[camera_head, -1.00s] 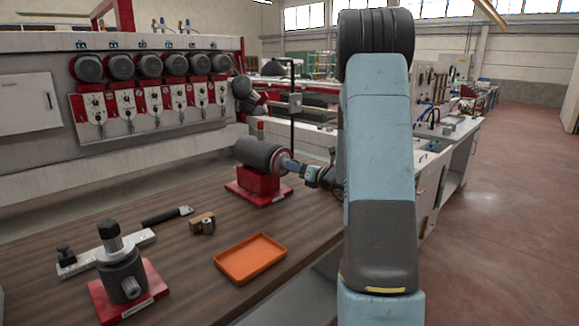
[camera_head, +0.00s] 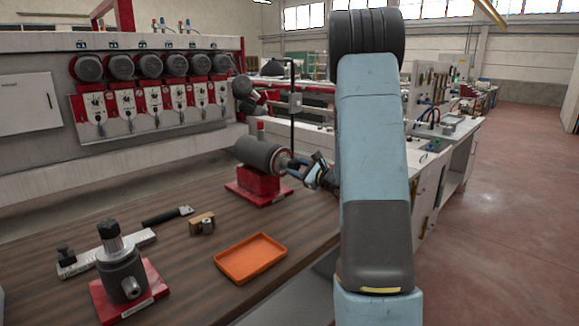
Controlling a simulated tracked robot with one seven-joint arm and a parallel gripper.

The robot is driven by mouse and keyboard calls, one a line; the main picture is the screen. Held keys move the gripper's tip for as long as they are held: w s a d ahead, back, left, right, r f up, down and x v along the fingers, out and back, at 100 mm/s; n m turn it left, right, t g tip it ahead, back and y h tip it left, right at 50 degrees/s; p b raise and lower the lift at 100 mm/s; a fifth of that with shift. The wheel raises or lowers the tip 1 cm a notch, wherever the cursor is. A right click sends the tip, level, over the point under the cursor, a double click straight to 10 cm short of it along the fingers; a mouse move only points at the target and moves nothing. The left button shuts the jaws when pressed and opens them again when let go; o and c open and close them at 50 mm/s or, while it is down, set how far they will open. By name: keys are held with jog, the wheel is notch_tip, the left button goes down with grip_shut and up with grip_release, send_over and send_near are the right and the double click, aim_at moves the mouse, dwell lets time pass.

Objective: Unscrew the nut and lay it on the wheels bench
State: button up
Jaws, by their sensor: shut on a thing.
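A dark grey spindle cylinder (camera_head: 262,154) lies level on a red stand (camera_head: 258,186) at the back right of the brown wooden bench (camera_head: 190,262). My gripper (camera_head: 291,164) is at the right end of this cylinder, with its fingers pointing left. It is shut on the nut at the spindle's end. The nut itself is hidden by the fingers or too small to make out. I cannot tell whether it is still on the thread. My upper arm stands in front, to the right.
An orange tray (camera_head: 251,277) lies on the bench's front right. A grey fixture on a red base (camera_head: 126,290) stands at front left, beside a long metal bar (camera_head: 84,262) and a small brass-coloured block (camera_head: 200,221). The edging machine rises behind the bench.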

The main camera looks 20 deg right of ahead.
jog(key=n, duration=0.6)
jog(key=o, duration=1)
